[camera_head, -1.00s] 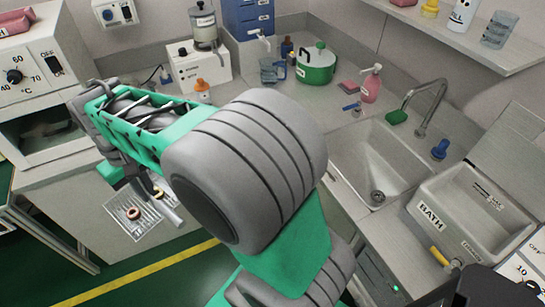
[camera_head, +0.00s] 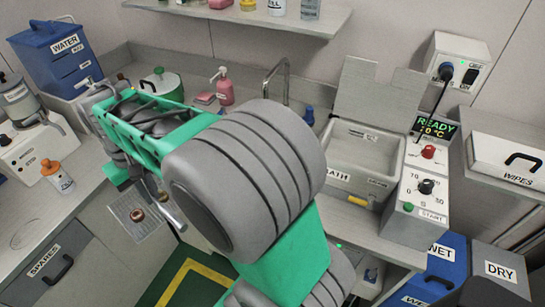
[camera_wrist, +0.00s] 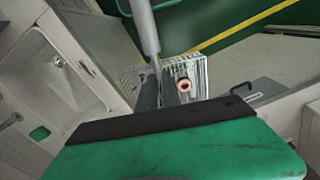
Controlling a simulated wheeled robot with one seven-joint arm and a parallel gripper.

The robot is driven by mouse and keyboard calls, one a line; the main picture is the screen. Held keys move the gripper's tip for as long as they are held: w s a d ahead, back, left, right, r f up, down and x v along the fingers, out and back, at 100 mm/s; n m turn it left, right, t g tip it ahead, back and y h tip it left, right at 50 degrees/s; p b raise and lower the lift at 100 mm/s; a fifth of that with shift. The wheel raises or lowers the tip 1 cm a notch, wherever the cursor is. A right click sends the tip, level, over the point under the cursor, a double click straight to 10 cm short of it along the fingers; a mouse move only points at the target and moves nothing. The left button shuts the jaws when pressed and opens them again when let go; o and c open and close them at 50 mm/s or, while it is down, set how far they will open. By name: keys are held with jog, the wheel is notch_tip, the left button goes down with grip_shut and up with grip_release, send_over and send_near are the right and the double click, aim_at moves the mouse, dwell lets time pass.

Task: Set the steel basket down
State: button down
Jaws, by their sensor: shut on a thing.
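The steel basket (camera_head: 127,220) is a small wire basket at the lower left of the head view, with a copper-coloured ring (camera_head: 137,214) in it. It also shows in the wrist view (camera_wrist: 201,72), past my fingers, with the ring (camera_wrist: 184,85) inside. My gripper (camera_head: 160,197) is shut on the basket's grey rod handle (camera_wrist: 145,30) and holds the basket out beyond the counter front, above the floor. My arm hides part of the grip in the head view. The basket looks roughly level.
The grey bath (camera_head: 345,170) stands right of my arm, beside a control box (camera_head: 415,205) with a lit READY display (camera_head: 436,127). WET (camera_head: 440,255) and DRY (camera_head: 500,271) bins stand lower right.

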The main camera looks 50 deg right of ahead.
jog(key=s+d+r+m+p, duration=0.1)
jog(key=s+d+r+m, duration=0.2)
jog(key=d, duration=0.7)
jog(key=s+d+r+m, duration=0.2)
jog(key=d+r, duration=0.1)
jog(key=d, duration=0.7)
jog(key=s+d+r+m+p, duration=0.1)
jog(key=s+d+r+m, duration=0.2)
jog(key=d, duration=0.7)
jog(key=s+d+r+m, duration=0.35)
jog(key=s+d, duration=0.45)
jog(key=s, duration=0.5)
jog(key=s+d+r+m, duration=0.35)
jog(key=s+d, duration=0.35)
jog(key=s, duration=0.5)
notch_tip(320, 180, down, 17)
jog(key=shift+s+d+f+b, duration=0.2)
jog(key=shift+b, duration=0.15)
jog(key=shift+f, duration=0.1)
